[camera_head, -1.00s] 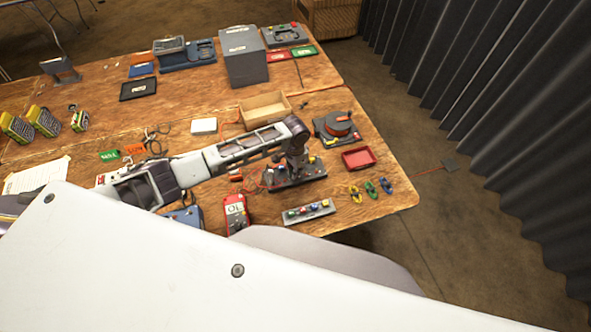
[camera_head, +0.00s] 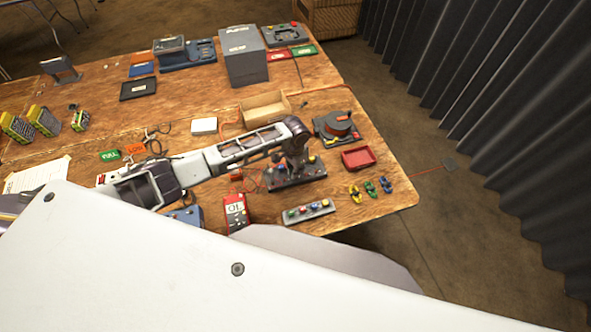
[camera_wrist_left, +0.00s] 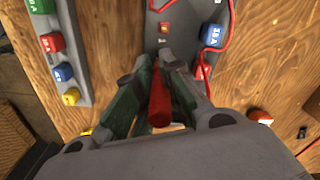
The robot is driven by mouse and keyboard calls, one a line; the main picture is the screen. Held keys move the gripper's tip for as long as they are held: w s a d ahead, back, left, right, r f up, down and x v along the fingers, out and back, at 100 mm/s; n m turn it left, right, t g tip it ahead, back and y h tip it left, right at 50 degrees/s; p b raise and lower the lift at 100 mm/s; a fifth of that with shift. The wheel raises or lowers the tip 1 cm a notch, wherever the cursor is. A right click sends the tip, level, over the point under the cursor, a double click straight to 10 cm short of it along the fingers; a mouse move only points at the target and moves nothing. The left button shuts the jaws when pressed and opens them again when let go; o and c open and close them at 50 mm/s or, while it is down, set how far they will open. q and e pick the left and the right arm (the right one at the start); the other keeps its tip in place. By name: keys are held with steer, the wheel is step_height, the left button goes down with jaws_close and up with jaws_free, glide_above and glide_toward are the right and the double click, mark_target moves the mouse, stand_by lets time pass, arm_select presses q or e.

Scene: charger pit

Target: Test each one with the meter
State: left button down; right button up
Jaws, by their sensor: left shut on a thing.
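My left gripper (camera_head: 296,166) is over the dark grey test board (camera_head: 283,184) near the table's right side. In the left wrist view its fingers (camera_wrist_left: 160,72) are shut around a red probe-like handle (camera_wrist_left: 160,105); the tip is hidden. The board (camera_wrist_left: 176,38) carries a blue block (camera_wrist_left: 212,35) and a red lead (camera_wrist_left: 231,45). A grey strip (camera_head: 320,208) with several coloured blocks lies in front of the board; green, red, blue and yellow ones show in the wrist view. The red meter (camera_head: 236,213) stands left of the strip, its screen too small to read. My right gripper is out of view.
Yellow, green and blue clips (camera_head: 370,188) lie near the right edge. A grey box (camera_head: 244,57) stands at the back.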

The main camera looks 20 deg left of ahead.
arm_select(q)
steer(key=shift+f, duration=0.2)
stand_by(0.3)
steer(key=c, duration=1.5)
jaws_free()
steer(key=shift+o, duration=0.4)
steer(key=shift+o, duration=1.4)
steer(key=shift+r, duration=3.75)
